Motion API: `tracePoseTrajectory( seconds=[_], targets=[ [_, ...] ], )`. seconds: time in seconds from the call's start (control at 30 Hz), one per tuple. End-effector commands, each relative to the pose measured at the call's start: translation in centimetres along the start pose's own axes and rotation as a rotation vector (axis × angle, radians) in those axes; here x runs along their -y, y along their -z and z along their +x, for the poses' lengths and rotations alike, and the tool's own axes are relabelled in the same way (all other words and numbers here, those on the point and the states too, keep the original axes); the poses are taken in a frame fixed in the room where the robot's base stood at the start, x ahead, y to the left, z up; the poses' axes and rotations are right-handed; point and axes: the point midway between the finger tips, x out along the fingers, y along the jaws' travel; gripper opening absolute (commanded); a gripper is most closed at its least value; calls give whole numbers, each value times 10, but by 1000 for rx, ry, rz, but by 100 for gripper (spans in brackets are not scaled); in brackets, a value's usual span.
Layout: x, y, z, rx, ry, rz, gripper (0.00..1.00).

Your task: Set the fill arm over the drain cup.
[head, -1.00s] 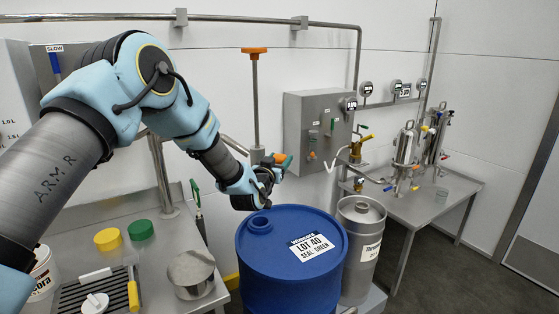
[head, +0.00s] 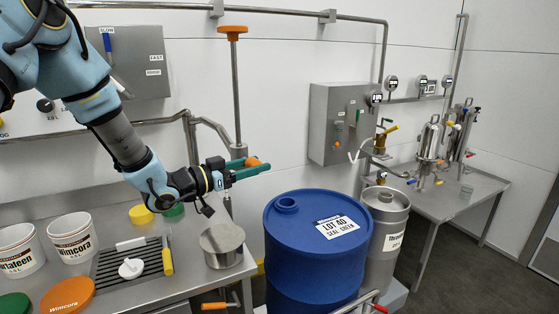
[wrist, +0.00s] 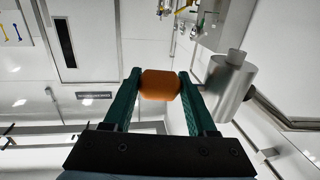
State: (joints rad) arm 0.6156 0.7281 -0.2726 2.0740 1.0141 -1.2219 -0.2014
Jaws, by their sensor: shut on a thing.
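The fill arm (head: 212,126) is a bent steel pipe from the back left. A tall rod with an orange top rises at its end, and a thin steel spout shows below my gripper. My gripper (head: 245,168) is shut on the arm's orange grip; the wrist view shows the orange grip (wrist: 160,85) between the green fingers, beside a steel cylinder (wrist: 230,85). The drain cup (head: 222,247) is a round steel cup on the bench. The spout's lower end appears just above and behind the cup; I cannot tell whether it is exactly over it.
The blue drum (head: 312,250) stands right of the cup, with a steel keg (head: 387,225) behind it. White buckets (head: 73,238), lids and a black drain grate (head: 128,262) are on the bench at left. An orange-handled valve (head: 214,305) is at the front.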

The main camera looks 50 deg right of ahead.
Motion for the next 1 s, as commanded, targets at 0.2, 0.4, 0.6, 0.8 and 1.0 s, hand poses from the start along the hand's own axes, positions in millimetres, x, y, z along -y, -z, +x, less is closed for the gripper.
tracePoseTrajectory(
  seconds=[0.2,0.4,0.6,0.8,1.0],
  targets=[
    [4,1,-52,-2,-100,0,0],
    [6,1,-76,-1,-156,1,0],
    [7,1,-84,-3,-176,2,0],
    [7,1,-84,-3,-178,3,0],
    [7,1,-84,-3,-177,3,64]
  ],
)
